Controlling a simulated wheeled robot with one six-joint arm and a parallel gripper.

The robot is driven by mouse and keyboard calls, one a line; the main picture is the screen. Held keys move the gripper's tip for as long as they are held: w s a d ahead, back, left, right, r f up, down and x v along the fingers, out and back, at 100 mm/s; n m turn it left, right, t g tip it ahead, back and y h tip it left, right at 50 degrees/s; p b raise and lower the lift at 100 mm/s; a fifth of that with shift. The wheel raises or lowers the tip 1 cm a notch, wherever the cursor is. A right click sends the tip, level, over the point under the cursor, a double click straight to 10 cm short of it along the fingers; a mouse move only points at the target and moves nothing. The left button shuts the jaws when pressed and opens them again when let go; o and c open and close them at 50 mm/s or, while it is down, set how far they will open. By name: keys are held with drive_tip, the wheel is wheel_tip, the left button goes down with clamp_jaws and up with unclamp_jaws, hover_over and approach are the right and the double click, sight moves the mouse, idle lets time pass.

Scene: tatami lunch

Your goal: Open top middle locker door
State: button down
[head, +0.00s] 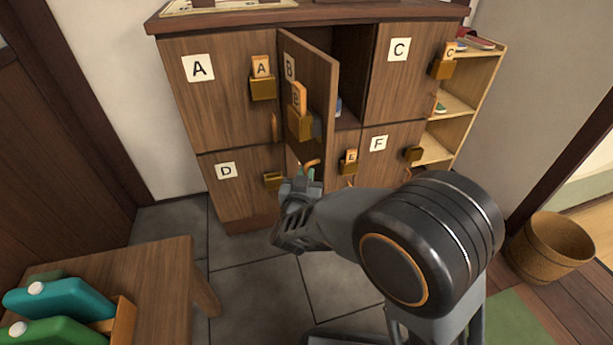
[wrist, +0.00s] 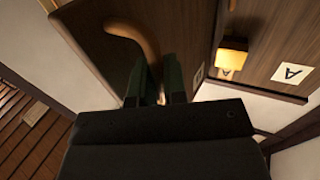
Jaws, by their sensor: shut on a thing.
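The top middle locker door (head: 317,92), labelled B, stands partly open in the head view. It swings out from its left side, and the dark compartment (head: 351,68) shows behind it. A wooden tag and a brass-coloured lock box (head: 299,124) are on its front. My gripper (head: 307,178) is at the door's lower edge. In the wrist view the door's curved wooden handle (wrist: 137,40) runs down between the two dark green fingers (wrist: 160,85), and my gripper is shut on it. The handle's lower end is partly hidden by the fingers.
Doors A (head: 215,105), C (head: 400,85), D (head: 235,190) and F (head: 385,143) are closed around it. A shelf (head: 458,105) and a woven basket (head: 551,247) stand at the right. A low wooden table (head: 150,262) is at the lower left. Grey floor tiles lie clear before the lockers.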

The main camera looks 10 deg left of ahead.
drive_tip(key=shift+r, duration=0.15)
drive_tip(key=c, duration=1.2)
unclamp_jaws()
drive_tip(key=shift+s+a+p, duration=0.2)
drive_tip(key=shift+s+p, duration=1.85)
drive_tip(key=shift+s, duration=4.8)
